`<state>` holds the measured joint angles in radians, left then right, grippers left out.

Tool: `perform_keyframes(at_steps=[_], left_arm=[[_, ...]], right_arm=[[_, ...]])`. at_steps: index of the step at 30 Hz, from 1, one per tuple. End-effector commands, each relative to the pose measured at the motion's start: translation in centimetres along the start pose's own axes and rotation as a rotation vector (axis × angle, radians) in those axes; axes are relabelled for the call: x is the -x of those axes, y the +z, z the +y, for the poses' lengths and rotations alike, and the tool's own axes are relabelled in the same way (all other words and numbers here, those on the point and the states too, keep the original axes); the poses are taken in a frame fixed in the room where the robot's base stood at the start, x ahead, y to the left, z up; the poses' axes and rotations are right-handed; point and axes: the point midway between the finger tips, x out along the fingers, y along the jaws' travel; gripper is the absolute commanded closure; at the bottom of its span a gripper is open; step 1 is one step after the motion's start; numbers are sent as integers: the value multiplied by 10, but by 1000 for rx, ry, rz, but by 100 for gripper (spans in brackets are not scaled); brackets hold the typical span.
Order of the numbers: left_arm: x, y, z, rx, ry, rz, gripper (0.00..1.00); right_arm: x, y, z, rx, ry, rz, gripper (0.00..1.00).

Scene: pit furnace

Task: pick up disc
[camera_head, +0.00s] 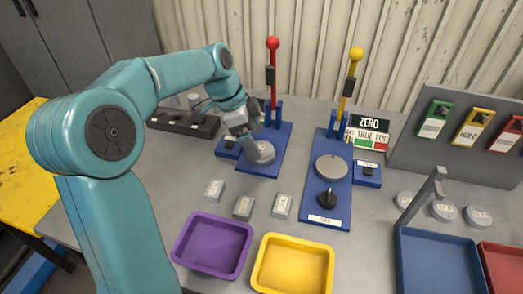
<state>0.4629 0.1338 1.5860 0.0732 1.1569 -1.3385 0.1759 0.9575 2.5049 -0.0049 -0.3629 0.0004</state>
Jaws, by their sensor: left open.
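A grey disc (263,154) lies on the blue base of the left lever stand (283,143). My left gripper (256,134) is open and points down just above and behind this disc. Its fingers partly cover the disc's far edge, and I cannot tell whether they touch it. Another grey disc-shaped plate (331,168) sits on the right blue lever stand (315,207). More grey discs (443,211) with labels lie on the table at the right. My right gripper is not in view.
A purple tray (177,250) and a yellow tray (256,277) stand at the front, with small grey blocks (243,207) behind them. Red (273,43) and yellow (356,53) lever knobs rise at the back. A blue tray (401,265) and a grey angled post (420,203) stand right.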

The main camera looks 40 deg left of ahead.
Motion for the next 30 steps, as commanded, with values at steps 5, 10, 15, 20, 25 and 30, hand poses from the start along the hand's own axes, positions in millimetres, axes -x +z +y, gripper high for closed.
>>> perform_keyframes(at_steps=[5, 10, 15, 20, 25, 30], left_arm=[[-23, 0, -2, 0, 1, 0, 8], [-24, 0, -2, 0, 0, 0, 8], [-24, 0, -2, 0, 0, 0, 38], [-23, 0, -2, 0, -2, 1, 84], [-23, 0, -2, 0, -2, 1, 91], [-16, -3, -2, -1, -3, 2, 91]], right_arm=[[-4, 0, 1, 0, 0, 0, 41], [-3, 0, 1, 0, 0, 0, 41], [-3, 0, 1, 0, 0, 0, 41], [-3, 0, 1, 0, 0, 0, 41], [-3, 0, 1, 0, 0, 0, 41], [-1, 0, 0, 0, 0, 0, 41]])
